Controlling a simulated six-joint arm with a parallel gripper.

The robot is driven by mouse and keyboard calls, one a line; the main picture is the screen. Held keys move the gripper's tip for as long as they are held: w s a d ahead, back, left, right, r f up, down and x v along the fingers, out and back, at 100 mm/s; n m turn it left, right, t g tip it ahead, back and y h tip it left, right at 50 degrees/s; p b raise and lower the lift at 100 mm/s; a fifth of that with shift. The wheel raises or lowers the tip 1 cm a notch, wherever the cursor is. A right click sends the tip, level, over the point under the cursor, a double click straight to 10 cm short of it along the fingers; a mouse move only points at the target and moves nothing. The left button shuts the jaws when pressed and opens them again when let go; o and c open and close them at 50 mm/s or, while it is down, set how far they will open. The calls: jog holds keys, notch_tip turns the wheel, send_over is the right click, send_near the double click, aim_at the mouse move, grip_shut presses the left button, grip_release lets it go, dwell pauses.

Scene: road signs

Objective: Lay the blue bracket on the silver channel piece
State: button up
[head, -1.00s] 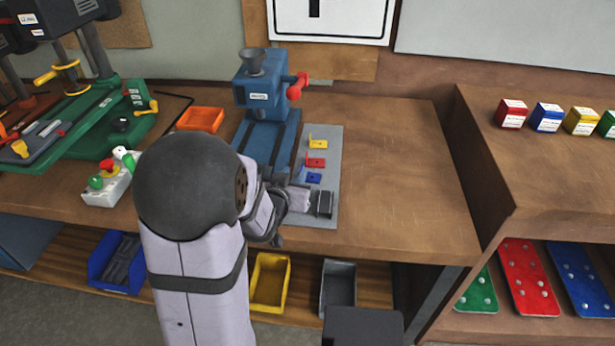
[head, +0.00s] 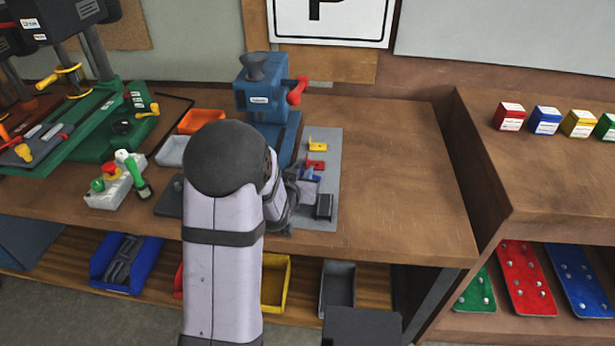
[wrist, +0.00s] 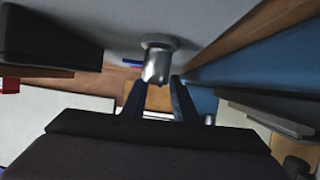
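The blue bracket (head: 311,174) lies on the grey mat on the bench, just in front of the red bracket, and is partly hidden by my gripper. My gripper (head: 300,190) is low over the mat beside it, its fingertips hidden in the head view. In the wrist view its two fingers (wrist: 158,92) stand apart. A shiny silver round-looking piece (wrist: 157,65) shows between and beyond the tips; I cannot tell whether they touch it. A thin blue strip (wrist: 131,62) is beside it. A dark grey channel-like block (head: 323,206) sits at the mat's front; I cannot tell if it is the silver channel piece.
The red bracket (head: 316,164) and yellow bracket (head: 317,146) lie farther back on the mat (head: 331,150). A blue press (head: 262,98) stands behind left. A control box (head: 115,186) and orange tray (head: 201,121) are left. The bench is clear right of the mat.

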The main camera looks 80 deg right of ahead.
jog(key=shift+d, duration=0.1)
grip_shut()
jog(key=shift+r, duration=5)
